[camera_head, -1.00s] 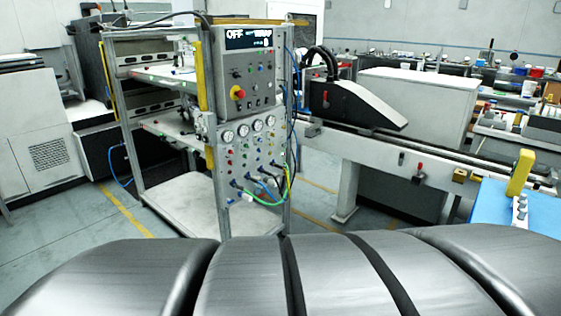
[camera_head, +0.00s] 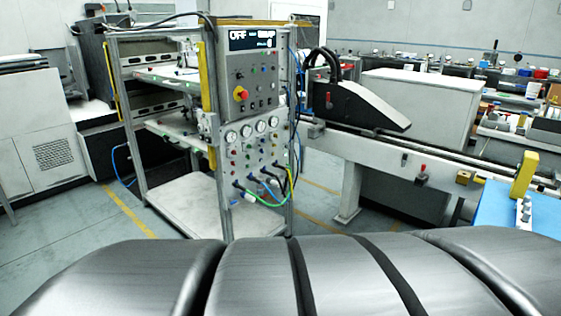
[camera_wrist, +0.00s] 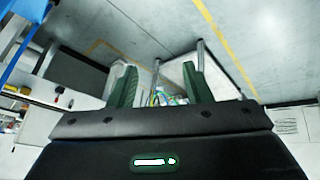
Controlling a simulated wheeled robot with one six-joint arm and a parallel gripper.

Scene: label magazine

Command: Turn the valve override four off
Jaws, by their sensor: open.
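The control cart has a grey lower panel (camera_head: 259,162) with a row of round gauges and rows of small coloured knobs below them. The valve override four is somewhere among these small controls; I cannot tell which one it is or how it is set. Above is a box with a display (camera_head: 251,39) and a red emergency knob on yellow (camera_head: 241,94). In the wrist view, my gripper (camera_wrist: 160,68) has its two green fingers wide apart, with nothing between them close by. The cart shows small and upside down beyond the fingers. My gripper is apart from the panel.
Blue, green and black hoses (camera_head: 268,191) hang from the panel's bottom. A white lower shelf (camera_head: 189,208) juts out at the left. A conveyor (camera_head: 400,165) runs to the right, with a blue table (camera_head: 510,208) nearby.

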